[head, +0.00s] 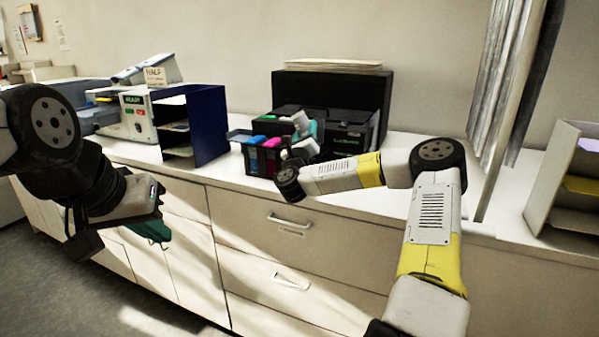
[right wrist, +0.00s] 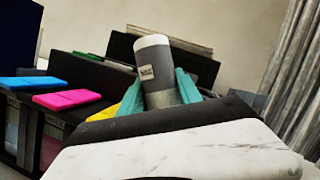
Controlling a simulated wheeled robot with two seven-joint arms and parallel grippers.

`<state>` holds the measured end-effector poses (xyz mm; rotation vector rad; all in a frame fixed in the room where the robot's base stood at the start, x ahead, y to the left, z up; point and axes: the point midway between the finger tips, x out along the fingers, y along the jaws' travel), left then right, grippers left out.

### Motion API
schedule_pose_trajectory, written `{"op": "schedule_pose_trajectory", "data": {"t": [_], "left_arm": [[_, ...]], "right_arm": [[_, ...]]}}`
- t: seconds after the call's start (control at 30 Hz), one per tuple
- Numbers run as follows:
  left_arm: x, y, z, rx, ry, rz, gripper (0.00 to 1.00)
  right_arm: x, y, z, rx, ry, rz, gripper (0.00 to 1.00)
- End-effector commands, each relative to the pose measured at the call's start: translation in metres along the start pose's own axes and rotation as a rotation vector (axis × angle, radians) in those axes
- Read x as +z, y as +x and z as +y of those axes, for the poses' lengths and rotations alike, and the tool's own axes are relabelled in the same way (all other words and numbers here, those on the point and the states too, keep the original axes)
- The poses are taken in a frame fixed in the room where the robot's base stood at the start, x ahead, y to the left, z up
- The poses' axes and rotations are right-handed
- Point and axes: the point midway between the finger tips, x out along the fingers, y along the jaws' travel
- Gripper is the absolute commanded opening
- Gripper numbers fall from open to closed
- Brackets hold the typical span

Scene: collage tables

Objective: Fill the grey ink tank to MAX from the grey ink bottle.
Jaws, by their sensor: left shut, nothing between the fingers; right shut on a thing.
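In the head view the right gripper (head: 309,132) is at the printer's front, beside the ink tanks, and is shut on the bottle. The bottle's nozzle is not visible. The tank block (head: 263,157) shows blue and pink lids; the right wrist view shows cyan (right wrist: 30,85), magenta (right wrist: 66,100) and yellow (right wrist: 103,113) lids. The grey tank and its MAX mark are hidden. My left gripper (head: 153,232) is shut and empty, in front of the cabinet.
The black printer (head: 350,128) stands behind the tanks with paper (head: 333,65) on top. A blue open-sided shelf (head: 207,122) and a grey machine (head: 137,114) stand left. A compartmented organiser (head: 555,180) stands far right. The white counter (head: 490,222) is clear before it.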

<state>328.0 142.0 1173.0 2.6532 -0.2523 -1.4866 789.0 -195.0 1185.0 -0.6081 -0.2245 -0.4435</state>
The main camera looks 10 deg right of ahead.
Motion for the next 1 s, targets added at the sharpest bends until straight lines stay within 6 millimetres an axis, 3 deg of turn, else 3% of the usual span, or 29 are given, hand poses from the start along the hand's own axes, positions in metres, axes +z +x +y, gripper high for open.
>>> {"op": "schedule_pose_trajectory", "data": {"t": [1.0], "left_arm": [[0.0,0.0,0.0,0.0,0.0,0.0,0.0]], "right_arm": [[0.063,0.026,-0.04,-0.002,-0.001,-0.001,0.0]]}}
